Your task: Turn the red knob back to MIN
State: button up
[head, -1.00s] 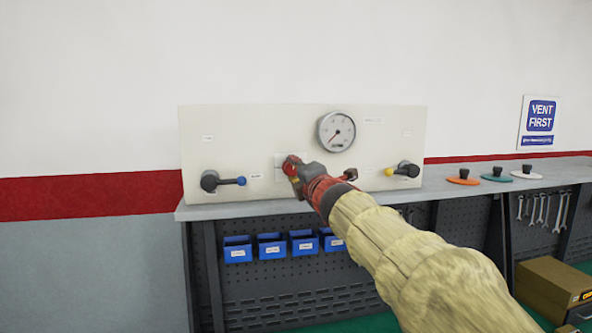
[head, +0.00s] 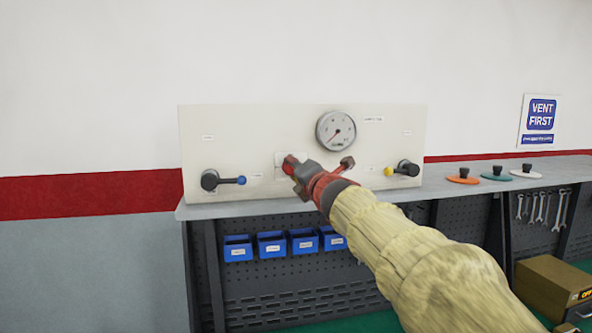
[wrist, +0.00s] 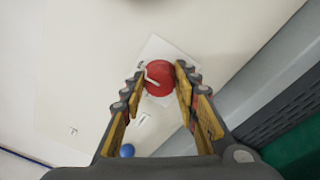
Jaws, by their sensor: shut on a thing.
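The red knob (wrist: 158,76) sits on a pale square plate on the cream panel (head: 230,130). A white pointer line shows on its face in the wrist view. My gripper (wrist: 160,80) has one finger on each side of the knob and is shut on it. In the head view the knob (head: 289,165) is partly hidden by my gripper (head: 293,172). The MIN mark cannot be read in either view. The round gauge (head: 336,131) above right has its needle pointing to the lower left.
A black valve with a blue-tipped lever (head: 240,181) is left of the knob. One with a yellow-tipped lever (head: 389,171) is to the right. Orange, teal and white discs (head: 463,180) lie on the bench at right. Blue bins (head: 271,243) hang below the bench edge.

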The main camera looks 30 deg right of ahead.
jog(key=o, duration=1.2)
jog(key=shift+f, duration=0.1)
jog(key=shift+c, duration=0.2)
jog(key=s+a, duration=0.2)
jog(key=s, duration=0.9)
jog(key=shift+s+a, duration=0.15)
jog(key=shift+s, duration=0.25)
